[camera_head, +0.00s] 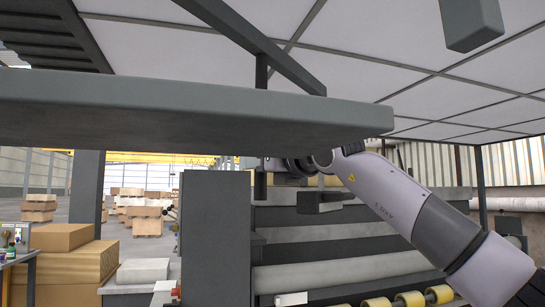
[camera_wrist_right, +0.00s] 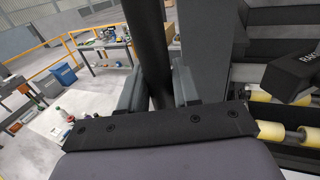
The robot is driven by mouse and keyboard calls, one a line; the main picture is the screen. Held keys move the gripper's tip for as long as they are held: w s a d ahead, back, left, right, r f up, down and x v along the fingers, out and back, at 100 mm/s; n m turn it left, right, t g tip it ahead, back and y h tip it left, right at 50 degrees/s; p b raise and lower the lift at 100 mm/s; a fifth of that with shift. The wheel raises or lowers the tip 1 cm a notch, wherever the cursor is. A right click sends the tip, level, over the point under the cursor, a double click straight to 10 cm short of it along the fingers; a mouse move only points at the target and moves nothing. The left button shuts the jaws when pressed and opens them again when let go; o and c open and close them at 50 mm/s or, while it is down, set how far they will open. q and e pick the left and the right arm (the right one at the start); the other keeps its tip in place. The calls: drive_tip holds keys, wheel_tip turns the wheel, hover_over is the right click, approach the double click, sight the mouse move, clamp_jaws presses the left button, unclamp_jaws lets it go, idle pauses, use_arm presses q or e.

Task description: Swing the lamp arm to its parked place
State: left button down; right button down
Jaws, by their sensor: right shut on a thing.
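A long, thick grey panel (camera_head: 190,115), which looks like the lamp arm's head, spans the upper left of the head view, close to me. A dark slanting bar (camera_head: 245,38) and a short post rise above it. My right arm reaches in from the lower right. Its gripper (camera_head: 272,164) is just below the panel and mostly hidden. In the right wrist view, the fingers of my right gripper (camera_wrist_right: 157,92) are shut on a dark upright bar (camera_wrist_right: 148,45), which looks like the lamp's handle. My left gripper is in neither view.
A grey cabinet (camera_head: 215,235) stands below the panel, beside a machine with rollers (camera_head: 410,298). Cardboard boxes (camera_head: 75,262) are at the lower left. The wrist view shows a workbench (camera_wrist_right: 108,52) and a yellow rail (camera_wrist_right: 52,65) beyond open floor.

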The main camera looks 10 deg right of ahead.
drive_tip(key=shift+w+a+r, duration=0.1)
drive_tip(key=shift+a+r, duration=0.1)
drive_tip(key=shift+r, duration=0.05)
drive_tip(key=shift+d, duration=0.1)
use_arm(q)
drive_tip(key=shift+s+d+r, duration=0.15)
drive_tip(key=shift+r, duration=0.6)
